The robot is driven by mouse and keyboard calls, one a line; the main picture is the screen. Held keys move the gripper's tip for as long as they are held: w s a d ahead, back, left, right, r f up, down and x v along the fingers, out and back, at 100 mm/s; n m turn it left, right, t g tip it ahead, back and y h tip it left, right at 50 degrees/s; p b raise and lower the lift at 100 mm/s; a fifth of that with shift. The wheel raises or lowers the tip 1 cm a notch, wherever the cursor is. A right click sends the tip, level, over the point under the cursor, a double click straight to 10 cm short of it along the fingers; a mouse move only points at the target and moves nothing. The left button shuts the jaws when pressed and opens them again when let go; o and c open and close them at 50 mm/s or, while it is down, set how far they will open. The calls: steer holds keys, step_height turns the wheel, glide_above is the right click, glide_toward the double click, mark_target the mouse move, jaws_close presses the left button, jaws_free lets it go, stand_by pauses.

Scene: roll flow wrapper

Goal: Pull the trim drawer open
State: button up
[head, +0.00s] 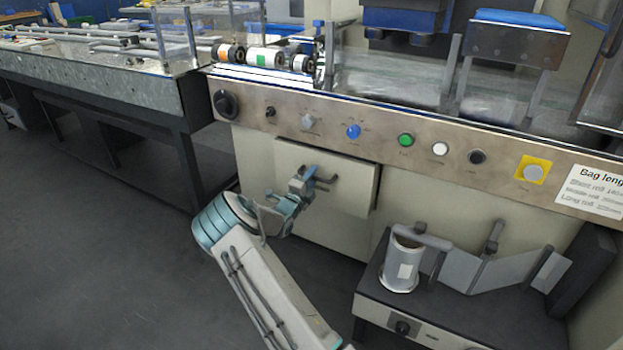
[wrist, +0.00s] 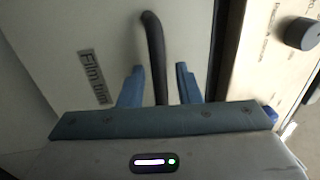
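The trim drawer (head: 345,195) is a pale beige front below the machine's control panel. My gripper (head: 302,186) is at the drawer front. In the wrist view its blue fingers (wrist: 157,88) stand apart, one on each side of the handle, with visible gaps. The handle's lower end is hidden behind my gripper.
Above the drawer runs a control panel with a blue knob (head: 353,131), a green button (head: 406,139) and a yellow-backed button (head: 533,171). A dark bench (head: 455,305) with a metal cylinder (head: 401,265) stands at the right. Open floor (head: 110,260) lies to the left.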

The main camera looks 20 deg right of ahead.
jaws_close()
steer(key=shift+a, duration=0.1)
steer(key=r+p+v, duration=0.2)
steer(key=p+v, duration=0.4)
steer(key=v, duration=0.6)
steer(key=r+p+v, duration=0.2)
steer(key=p+v, duration=0.5)
steer(key=v, duration=0.5)
steer(key=shift+s+a+r, duration=0.35)
steer(key=shift+s+a, duration=0.25)
jaws_free()
